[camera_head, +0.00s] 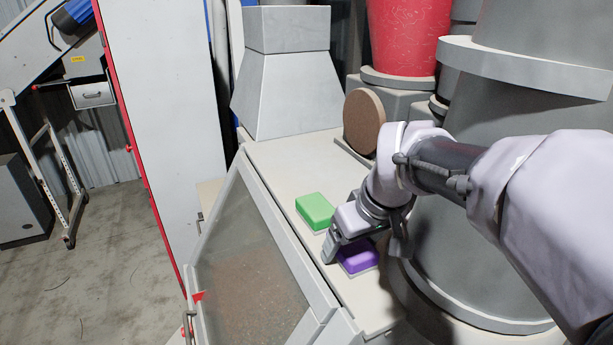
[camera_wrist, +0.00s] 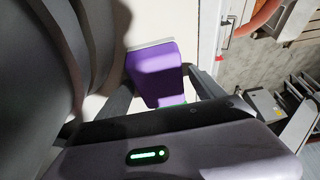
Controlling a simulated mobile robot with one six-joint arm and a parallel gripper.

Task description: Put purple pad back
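The purple pad (camera_head: 358,259) lies on the pale machine top (camera_head: 290,160), with a light layer along one edge. In the wrist view the purple pad (camera_wrist: 153,72) sits between my two fingers. My gripper (camera_head: 361,244) is low over the pad in the head view and hides part of it. The fingers look spread to either side of the pad, seemingly with narrow gaps, so it appears open and not clamped. The green pad (camera_head: 314,210) lies on the same top, just behind and left of my gripper.
A large grey cylindrical housing (camera_head: 440,235) stands close to the right of the pads. A sloped glass panel (camera_head: 250,260) runs along the left edge. A brown disc (camera_head: 364,121) stands upright at the back. The top behind the green pad is clear.

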